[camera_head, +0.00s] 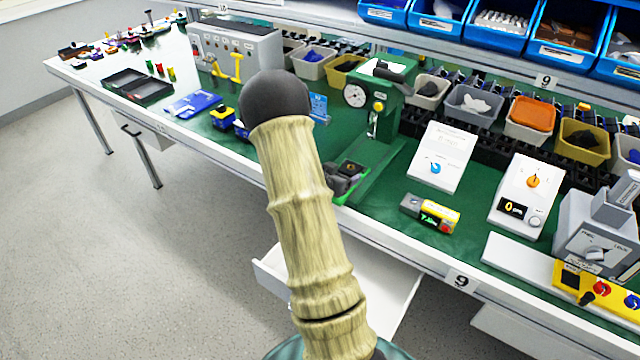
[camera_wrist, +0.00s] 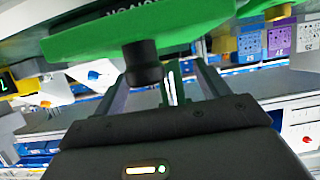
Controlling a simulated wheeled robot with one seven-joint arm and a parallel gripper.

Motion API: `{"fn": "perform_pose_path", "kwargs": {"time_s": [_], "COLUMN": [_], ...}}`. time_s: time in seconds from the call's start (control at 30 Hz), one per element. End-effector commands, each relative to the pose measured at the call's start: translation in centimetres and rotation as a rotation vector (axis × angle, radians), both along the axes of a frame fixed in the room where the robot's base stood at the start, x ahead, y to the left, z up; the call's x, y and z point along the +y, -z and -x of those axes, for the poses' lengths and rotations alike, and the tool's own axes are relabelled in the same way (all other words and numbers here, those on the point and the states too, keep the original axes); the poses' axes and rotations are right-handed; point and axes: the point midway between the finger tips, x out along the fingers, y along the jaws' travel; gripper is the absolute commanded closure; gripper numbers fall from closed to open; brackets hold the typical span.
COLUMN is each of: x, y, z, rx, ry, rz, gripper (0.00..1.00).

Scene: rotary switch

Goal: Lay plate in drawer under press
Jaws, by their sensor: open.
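In the wrist view my open gripper (camera_wrist: 165,75) has its fingers to either side of a short black knob (camera_wrist: 143,65). The knob joins a bright green flat piece (camera_wrist: 110,35) with lettering, which looks like the plate. I cannot tell whether the fingers touch the knob. In the head view a bright green edge (camera_head: 349,196) shows beside dark parts in front of the green press (camera_head: 393,110) with its dial; my arm partly covers this spot, and I cannot make out my gripper there. The white drawer (camera_head: 385,285) below the bench is pulled open, partly behind my arm.
Right of the press stand white control boxes (camera_head: 441,157) and a yellow-grey meter (camera_head: 430,214) on the green mat. Bins (camera_head: 472,102) line the back. A black tray (camera_head: 138,86) lies at left. The floor (camera_head: 150,270) in front is clear at left.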

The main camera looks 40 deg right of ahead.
Motion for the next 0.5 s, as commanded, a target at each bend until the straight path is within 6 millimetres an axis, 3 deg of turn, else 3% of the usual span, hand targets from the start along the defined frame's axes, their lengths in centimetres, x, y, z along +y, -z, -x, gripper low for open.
{"fn": "perform_pose_path", "kwargs": {"time_s": [0.5], "x": [9.4], "y": [-4.0], "z": [2.7], "rx": [-0.001], "ry": [-0.004], "rz": [0.001], "gripper": [0.26]}}
